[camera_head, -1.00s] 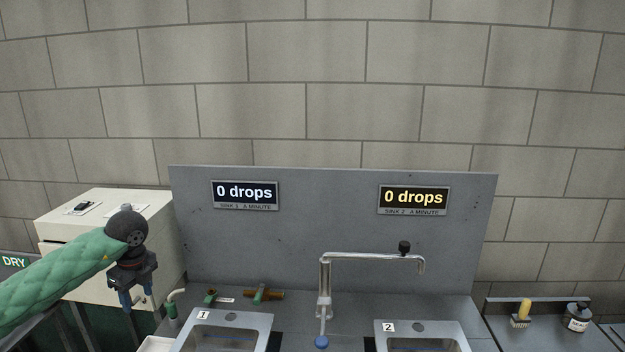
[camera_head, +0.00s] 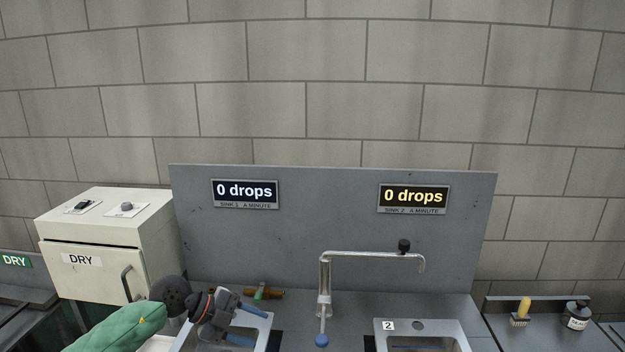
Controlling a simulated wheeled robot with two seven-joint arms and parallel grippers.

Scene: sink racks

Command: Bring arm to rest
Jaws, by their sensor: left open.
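My left arm, in a green quilted sleeve, comes in at the bottom left. My left gripper (camera_head: 246,326) is open and empty, its two blue-tipped fingers pointing right, in front of the partly hidden sink 1 (camera_head: 262,325). The gripper covers the sink's number label and much of its left side. My right gripper is not in view.
A tap (camera_head: 325,285) stands between sink 1 and sink 2 (camera_head: 450,330). A brown fitting (camera_head: 272,293) lies behind sink 1. A cream DRY cabinet (camera_head: 85,275) is at left.

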